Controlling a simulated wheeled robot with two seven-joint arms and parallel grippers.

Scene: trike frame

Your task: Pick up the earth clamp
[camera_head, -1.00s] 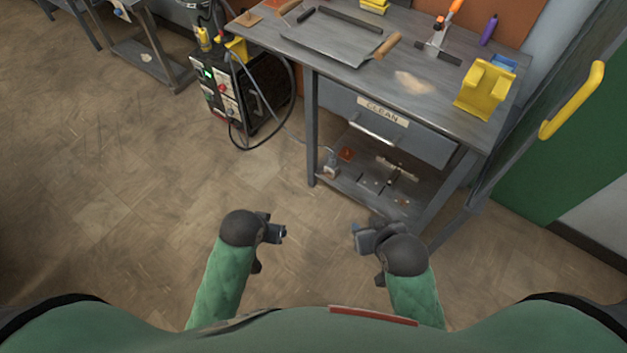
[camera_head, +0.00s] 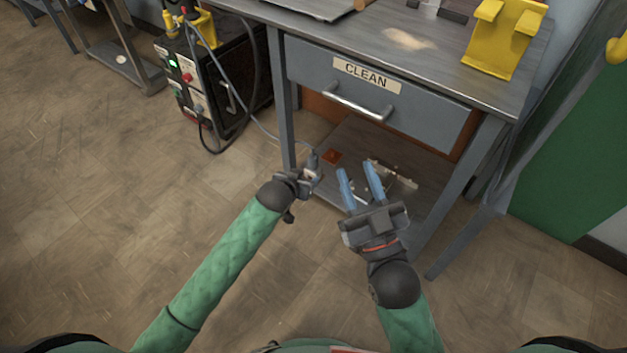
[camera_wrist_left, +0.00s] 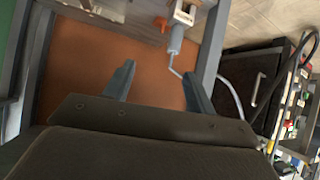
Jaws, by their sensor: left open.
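The earth clamp (camera_head: 313,159) is at the left front corner of the lower shelf under the workbench, with a grey cable running from it to the left. In the left wrist view the clamp's grey handle (camera_wrist_left: 176,40) lies beyond the fingertips, with its pale jaw part at the top edge. My left gripper (camera_head: 314,180) is just in front of the clamp and partly hides it; in the left wrist view its fingers (camera_wrist_left: 158,78) are apart with nothing between them. My right gripper (camera_head: 358,172) has its two blue fingers apart and empty, in front of the shelf.
The workbench has a drawer (camera_head: 367,101) marked CLEAN above the shelf (camera_head: 352,134). The bench's left leg (camera_head: 281,100) stands close to the clamp. A welding machine (camera_head: 205,88) is at the left. A yellow holder (camera_head: 502,38) stands on the bench top.

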